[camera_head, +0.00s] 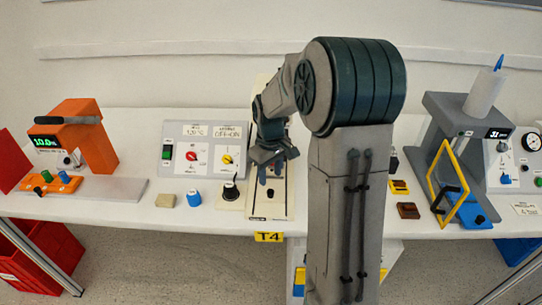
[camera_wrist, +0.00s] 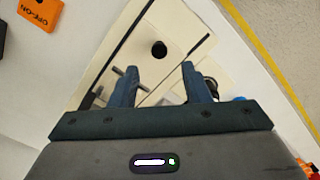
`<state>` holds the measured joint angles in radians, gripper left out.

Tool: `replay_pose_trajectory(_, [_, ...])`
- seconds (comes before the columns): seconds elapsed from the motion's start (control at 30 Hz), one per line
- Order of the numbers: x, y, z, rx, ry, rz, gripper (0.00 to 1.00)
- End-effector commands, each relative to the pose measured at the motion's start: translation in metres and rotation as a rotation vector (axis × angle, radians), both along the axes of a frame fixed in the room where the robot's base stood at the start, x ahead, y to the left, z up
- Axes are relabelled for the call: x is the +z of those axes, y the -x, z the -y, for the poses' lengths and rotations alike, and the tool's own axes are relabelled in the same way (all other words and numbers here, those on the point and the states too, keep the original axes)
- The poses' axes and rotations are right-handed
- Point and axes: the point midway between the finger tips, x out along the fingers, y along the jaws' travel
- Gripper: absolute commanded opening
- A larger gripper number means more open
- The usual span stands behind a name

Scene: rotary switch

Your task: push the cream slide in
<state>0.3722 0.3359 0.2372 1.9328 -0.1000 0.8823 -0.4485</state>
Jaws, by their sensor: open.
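The long cream slide unit (camera_head: 256,205) lies on the white table above the yellow T4 label, with dark lines along its length. In the wrist view its cream surface (camera_wrist: 180,28) carries a round black knob (camera_wrist: 159,49) and dark slots. My gripper (camera_head: 272,172) hangs over the unit in the head view, its fingers pointing down. In the wrist view my gripper (camera_wrist: 158,75) is open, with the knob seen between and beyond its fingertips. Nothing is held. I cannot tell the height above the unit, and the fingers hide part of its near surface.
A black-knobbed joystick (camera_head: 231,190), a blue knob (camera_head: 194,198) and a beige block (camera_head: 165,201) stand left of the unit. A switch panel (camera_head: 204,150) is behind them. Brown and yellow blocks (camera_head: 400,187) and a yellow frame (camera_head: 446,178) are to the right.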

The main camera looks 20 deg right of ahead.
Motion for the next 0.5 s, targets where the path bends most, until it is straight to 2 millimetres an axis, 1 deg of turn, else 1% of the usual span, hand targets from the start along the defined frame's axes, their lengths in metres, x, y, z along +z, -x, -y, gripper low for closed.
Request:
replay_pose_trajectory(0.03, [0.014,-0.001,0.001,-0.001,0.002,0.006,0.43])
replay_pose_trajectory(0.2, [0.047,0.0,0.0,-0.002,0.001,0.004,0.43])
replay_pose_trajectory(0.3, [0.06,-0.001,0.0,-0.001,0.001,0.004,0.43])
replay_pose_trajectory(0.5, [0.071,0.0,0.0,-0.001,0.0,0.001,0.43])
